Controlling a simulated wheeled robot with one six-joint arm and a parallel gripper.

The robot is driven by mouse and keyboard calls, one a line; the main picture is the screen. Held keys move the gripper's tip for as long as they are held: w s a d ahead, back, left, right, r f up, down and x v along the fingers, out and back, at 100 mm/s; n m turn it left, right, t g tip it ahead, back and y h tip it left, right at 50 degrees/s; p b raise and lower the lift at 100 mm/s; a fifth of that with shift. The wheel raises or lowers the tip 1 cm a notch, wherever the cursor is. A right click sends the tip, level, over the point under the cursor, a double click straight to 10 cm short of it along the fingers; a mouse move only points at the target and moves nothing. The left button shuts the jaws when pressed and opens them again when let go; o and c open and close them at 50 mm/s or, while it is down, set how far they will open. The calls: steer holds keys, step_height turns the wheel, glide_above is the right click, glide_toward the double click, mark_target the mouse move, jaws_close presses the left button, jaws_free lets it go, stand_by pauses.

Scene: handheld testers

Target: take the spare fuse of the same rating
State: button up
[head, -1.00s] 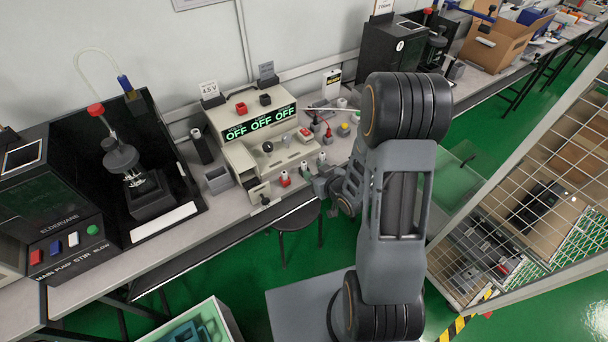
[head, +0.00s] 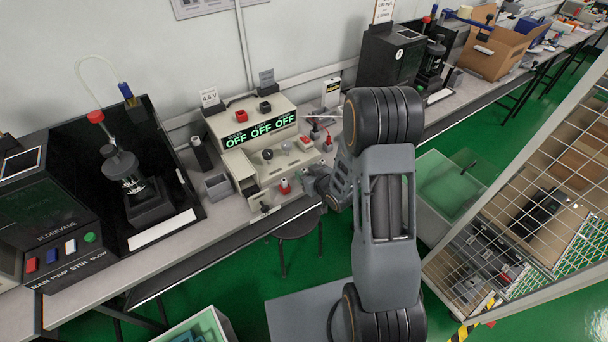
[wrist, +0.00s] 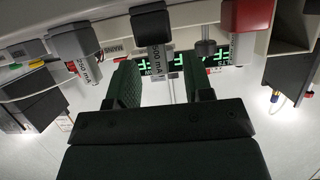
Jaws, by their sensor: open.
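The wrist view, which looks upside down, shows three cylinders with printed labels. A grey-capped one (wrist: 75,45) at left appears to read 250 mA. A black-capped one (wrist: 152,25) in the middle and a red-capped one (wrist: 246,18) at right both appear to read 500 mA. My gripper (wrist: 163,78) is open and empty; the black-capped cylinder lines up with the gap between its fingers, but I cannot tell the depth. In the head view my gripper (head: 313,183) is at the front of the bench instrument (head: 225,128), partly hidden by my arm. A red-and-white piece (head: 285,186) stands there.
The instrument's display (head: 262,130) reads OFF three times. A small grey bin (head: 217,185) stands at its left, and a black stirring station (head: 125,170) is further left.

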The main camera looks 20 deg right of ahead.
steer(key=shift+c, duration=0.5)
jaws_close()
steer(key=shift+r, duration=0.1)
